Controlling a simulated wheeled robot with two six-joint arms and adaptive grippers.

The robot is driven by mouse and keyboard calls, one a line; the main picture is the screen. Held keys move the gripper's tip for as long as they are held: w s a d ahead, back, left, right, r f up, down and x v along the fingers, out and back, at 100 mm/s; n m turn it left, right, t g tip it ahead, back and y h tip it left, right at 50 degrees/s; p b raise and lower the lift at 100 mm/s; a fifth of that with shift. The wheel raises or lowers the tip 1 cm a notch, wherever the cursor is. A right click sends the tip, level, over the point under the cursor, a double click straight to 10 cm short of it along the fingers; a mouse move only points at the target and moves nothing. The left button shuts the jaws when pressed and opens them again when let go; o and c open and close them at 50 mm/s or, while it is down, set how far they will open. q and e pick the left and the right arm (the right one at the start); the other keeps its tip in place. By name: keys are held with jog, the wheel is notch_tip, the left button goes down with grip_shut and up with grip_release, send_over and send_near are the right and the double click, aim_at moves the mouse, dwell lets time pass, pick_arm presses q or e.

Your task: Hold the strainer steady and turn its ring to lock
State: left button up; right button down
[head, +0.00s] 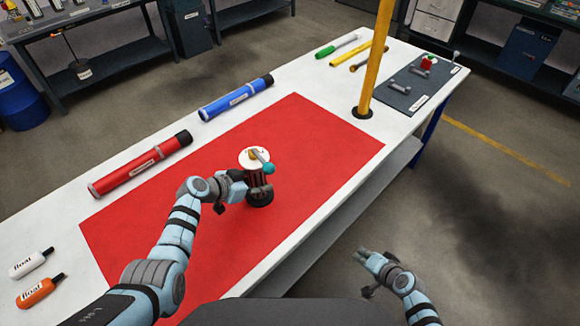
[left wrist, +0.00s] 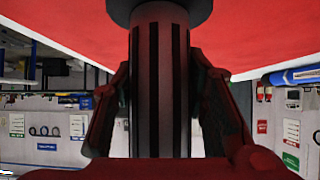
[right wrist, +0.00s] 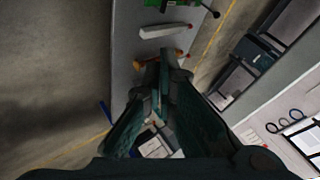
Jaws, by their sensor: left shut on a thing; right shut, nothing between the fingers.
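The strainer (head: 258,183), a dark red body with black slots, stands upright on a round dark foot on the red mat. Its round white top (head: 246,155) carries a short grey bar with a teal knob (head: 268,168) and a small orange part. I cannot tell which part is the ring. My left gripper (head: 248,190) is shut on the strainer's body. In the left wrist view the striped body (left wrist: 160,90) stands between the two fingers. My right gripper (head: 366,258) is shut and empty, away from the strainer and off the table's front edge; its fingers (right wrist: 164,75) meet in the right wrist view.
The red mat (head: 330,135) is otherwise clear. Red (head: 140,164) and blue (head: 235,98) tubes lie behind it. A yellow post (head: 376,60) rises at the table's right. A grey tray (head: 400,102) with small parts is beyond it. Two floats (head: 40,291) lie at left.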

aim_at(261, 161)
jog(key=w+a+r+m+t+y, duration=0.1)
jog(key=w+a+r+y, duration=0.1)
jog(key=r, duration=0.6)
jog(key=w+a+r+m+t+y, duration=0.1)
jog(key=w+a+r+t+y, duration=0.1)
jog(key=a+r+y, duration=0.3)
jog(key=w+a+r+m+t+y, duration=0.1)
jog(key=w+a+r+y, duration=0.1)
jog(key=r, duration=1.1)
jog(key=shift+w+a+r+y, duration=0.2)
jog(key=shift+a+y, duration=0.5)
jog(key=shift+a, duration=0.3)
jog(key=w+a+r, duration=0.1)
jog(key=w+a, duration=0.3)
jog(key=a, duration=0.6)
jog(key=shift+w+a, duration=0.25)
jog(key=shift+a, duration=0.05)
